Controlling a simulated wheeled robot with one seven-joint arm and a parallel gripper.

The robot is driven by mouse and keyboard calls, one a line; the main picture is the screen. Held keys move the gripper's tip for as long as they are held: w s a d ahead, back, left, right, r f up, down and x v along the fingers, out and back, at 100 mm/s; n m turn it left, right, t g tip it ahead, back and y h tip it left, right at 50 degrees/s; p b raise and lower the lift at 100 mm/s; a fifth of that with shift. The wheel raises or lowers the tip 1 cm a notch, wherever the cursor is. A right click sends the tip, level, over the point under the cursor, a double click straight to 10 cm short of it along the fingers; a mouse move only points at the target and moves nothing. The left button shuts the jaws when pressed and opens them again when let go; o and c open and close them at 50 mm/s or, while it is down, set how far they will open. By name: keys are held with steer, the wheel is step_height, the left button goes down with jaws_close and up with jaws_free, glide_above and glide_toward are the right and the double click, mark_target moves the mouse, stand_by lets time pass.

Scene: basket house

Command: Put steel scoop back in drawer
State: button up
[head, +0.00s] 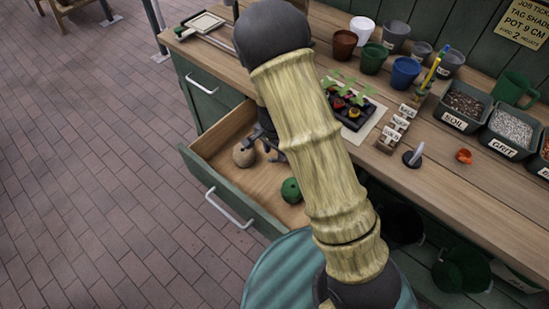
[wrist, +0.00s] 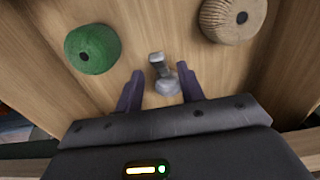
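The steel scoop (wrist: 164,76) is a small grey metal piece over the wooden drawer floor. In the wrist view it shows between the two fingers of my gripper (wrist: 160,88), with a gap on each side. The fingers are spread apart. I cannot tell whether the scoop rests fully on the floor. The drawer (head: 237,181) is pulled open, with a green front and a pale handle. My gripper (head: 268,146) reaches down into it in the head view, where my arm hides most of it and I cannot make out the scoop.
A beige twine ball (head: 243,156) and a green twine ball (head: 291,190) lie in the drawer near my gripper. The bench above holds pots, a seedling tray (head: 350,113), labelled bins (head: 463,106) and an orange item (head: 464,156). The brick floor at left is mostly clear.

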step_height(320, 180, up, 5)
steer(key=shift+r, duration=0.1)
steer(key=shift+s, duration=0.1)
stand_by(0.5)
steer(key=shift+r, duration=0.15)
steer(key=s+d+r+n+t, duration=0.2)
steer(key=s+d+r+n, duration=0.7)
steer(key=s+d+r, duration=0.2)
steer(key=shift+s+r, duration=0.75)
steer(key=shift+s, duration=0.35)
